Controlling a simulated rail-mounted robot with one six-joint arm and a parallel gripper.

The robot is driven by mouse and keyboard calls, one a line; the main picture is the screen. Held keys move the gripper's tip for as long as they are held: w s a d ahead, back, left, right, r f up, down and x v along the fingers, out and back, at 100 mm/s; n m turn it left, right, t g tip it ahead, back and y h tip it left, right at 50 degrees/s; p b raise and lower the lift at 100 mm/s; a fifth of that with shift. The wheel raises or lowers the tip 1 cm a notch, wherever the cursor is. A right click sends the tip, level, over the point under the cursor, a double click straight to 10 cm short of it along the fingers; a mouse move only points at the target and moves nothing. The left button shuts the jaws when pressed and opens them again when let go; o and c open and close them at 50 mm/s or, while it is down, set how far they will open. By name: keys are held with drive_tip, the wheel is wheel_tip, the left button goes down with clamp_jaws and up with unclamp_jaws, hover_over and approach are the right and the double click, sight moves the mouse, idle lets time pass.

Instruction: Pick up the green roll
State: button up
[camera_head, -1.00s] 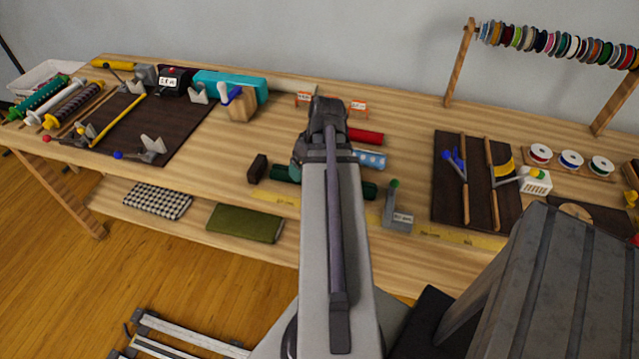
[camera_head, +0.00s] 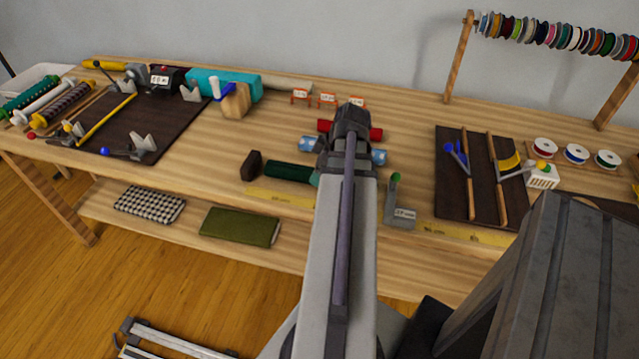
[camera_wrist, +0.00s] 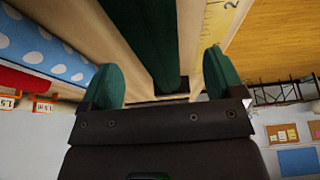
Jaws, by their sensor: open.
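The dark green roll (camera_head: 288,172) lies lengthwise near the front edge of the workbench. In the head view my arm hides its right part. In the wrist view the green roll (camera_wrist: 150,35) runs down the middle, between the lines of my two green fingers. My gripper (camera_wrist: 163,80) is open and empty, with one finger to each side of the roll. I cannot tell how far the fingertips reach down beside it. In the head view the gripper is mostly hidden behind my arm.
A blue dotted roll (camera_head: 310,144) and a red roll (camera_head: 375,133) lie behind the green one. A small dark block (camera_head: 251,165) stands at its left end. A grey stand (camera_head: 400,215) is to the right. A yellow ruler strip (camera_head: 465,233) runs along the front edge.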

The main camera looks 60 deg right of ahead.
drive_tip(key=b+x, duration=0.2)
drive_tip(key=x, duration=0.1)
drive_tip(key=b+x, duration=0.1)
drive_tip(key=shift+s+d+f, duration=0.15)
drive_tip(key=shift+d+f, duration=0.05)
drive_tip(key=shift+f, duration=0.05)
drive_tip(key=shift+w+f+b, duration=0.2)
drive_tip(key=shift+f+b, duration=0.05)
drive_tip(key=shift+b, duration=0.1)
drive_tip(key=shift+a+r, duration=0.1)
drive_tip(key=shift+r, duration=0.1)
drive_tip(key=c, duration=1.2)
wheel_tip(320, 180, up, 10)
drive_tip(key=p, duration=1.1)
drive_tip(key=shift+r, duration=0.25)
